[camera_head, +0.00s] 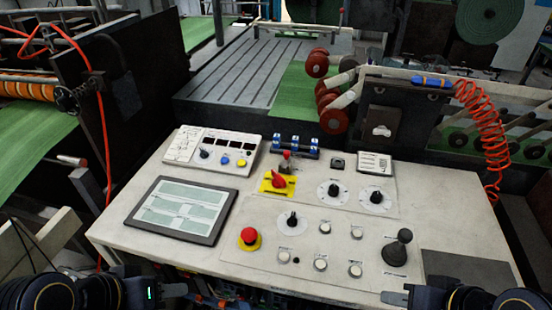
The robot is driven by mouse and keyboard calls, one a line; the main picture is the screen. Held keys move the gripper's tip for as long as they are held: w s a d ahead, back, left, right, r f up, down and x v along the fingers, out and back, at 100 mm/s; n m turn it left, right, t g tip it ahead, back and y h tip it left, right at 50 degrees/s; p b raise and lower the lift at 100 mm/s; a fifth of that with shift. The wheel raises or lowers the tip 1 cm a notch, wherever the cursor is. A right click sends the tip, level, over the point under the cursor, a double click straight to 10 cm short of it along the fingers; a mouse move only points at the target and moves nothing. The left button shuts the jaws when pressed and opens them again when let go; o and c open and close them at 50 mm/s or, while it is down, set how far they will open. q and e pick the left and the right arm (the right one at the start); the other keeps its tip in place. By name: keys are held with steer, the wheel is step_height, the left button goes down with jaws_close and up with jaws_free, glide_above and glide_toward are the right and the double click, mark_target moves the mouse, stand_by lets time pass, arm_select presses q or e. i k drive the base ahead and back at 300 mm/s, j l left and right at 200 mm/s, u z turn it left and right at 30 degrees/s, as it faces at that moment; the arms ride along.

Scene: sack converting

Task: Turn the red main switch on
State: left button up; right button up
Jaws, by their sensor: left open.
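The red main switch (279,181) is a red rotary handle on a yellow plate, near the upper middle of the pale control panel (140,190). Its handle points up and to the left in the picture. My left gripper (165,282) is open and low at the left, by the panel's front edge, well apart from the switch. My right gripper (405,294) is at the bottom right, by the front edge and also apart from the switch. It is partly cut off by the picture's lower edge, and its jaw opening is unclear.
A red mushroom button (249,236) on a yellow ring sits nearer the front. Several dials, push buttons and a black ball-topped lever (396,247) stand on the right. A flat screen (182,209) lies left. A small lever (287,160) stands just behind the switch.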

mark_target(278, 182)
steer(key=j+u, duration=0.35)
steer(key=u, duration=0.15)
steer(key=i+j+u, duration=0.15)
steer(key=u, duration=0.3)
steer(key=i+j, duration=0.05)
steer(key=j, duration=0.05)
